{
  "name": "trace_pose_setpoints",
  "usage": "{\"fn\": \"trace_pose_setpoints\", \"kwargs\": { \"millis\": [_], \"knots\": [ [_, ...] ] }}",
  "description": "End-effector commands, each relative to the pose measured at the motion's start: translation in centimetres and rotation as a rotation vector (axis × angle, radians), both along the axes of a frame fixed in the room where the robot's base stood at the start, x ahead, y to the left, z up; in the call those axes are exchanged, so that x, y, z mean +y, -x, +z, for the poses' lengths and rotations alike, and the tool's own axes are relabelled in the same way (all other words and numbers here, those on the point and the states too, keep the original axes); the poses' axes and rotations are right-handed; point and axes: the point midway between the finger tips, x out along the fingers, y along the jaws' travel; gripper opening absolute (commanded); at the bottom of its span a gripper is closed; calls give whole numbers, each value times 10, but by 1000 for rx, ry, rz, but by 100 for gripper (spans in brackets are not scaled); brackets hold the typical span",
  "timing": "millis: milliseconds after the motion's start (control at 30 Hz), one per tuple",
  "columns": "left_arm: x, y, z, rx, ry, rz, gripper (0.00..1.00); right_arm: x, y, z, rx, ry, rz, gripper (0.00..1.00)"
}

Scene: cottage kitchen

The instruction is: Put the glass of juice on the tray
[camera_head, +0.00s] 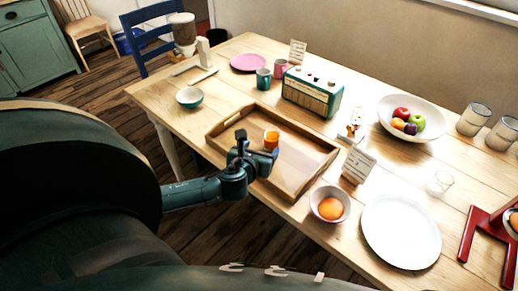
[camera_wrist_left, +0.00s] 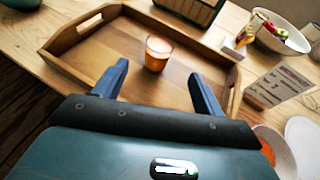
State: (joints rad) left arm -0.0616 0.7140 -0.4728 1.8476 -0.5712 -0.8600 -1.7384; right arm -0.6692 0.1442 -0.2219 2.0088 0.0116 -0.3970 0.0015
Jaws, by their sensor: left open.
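The glass of orange juice (camera_head: 271,140) stands upright inside the wooden tray (camera_head: 297,188). In the left wrist view the glass (camera_wrist_left: 157,54) stands on the floor of the tray (camera_wrist_left: 88,28), apart from its walls. My left gripper (camera_head: 258,152) is over the tray, close to the glass on its near side. In the left wrist view the two blue fingers of the left gripper (camera_wrist_left: 158,84) are spread wide with nothing between them. The glass is beyond the fingertips and seems not to touch them. My right gripper is not in view.
A green radio (camera_head: 312,92) stands behind the tray. A bowl with an orange (camera_head: 330,206) and a white plate (camera_head: 401,232) lie to the right. A card (camera_head: 358,165) stands by the tray's right corner. A small bowl (camera_head: 189,97) is at the left.

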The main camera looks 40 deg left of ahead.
Motion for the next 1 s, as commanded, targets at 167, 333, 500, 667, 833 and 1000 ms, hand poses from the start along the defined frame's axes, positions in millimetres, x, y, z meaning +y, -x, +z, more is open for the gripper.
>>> {"fn": "trace_pose_setpoints", "kwargs": {
  "millis": [167,333,500,667,833,1000],
  "knots": [
    [-16,16,-11,5,139,25,70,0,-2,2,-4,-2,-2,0],
    [-67,54,-51,26,683,176,70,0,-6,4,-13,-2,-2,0],
    [-127,106,-81,49,1402,508,70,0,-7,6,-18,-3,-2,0],
    [-168,149,-88,34,2026,930,70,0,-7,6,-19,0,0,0],
    [-184,172,-86,-15,2419,1263,70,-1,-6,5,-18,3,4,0],
    [-187,179,-84,-42,2544,1382,70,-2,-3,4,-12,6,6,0]
  ]
}}
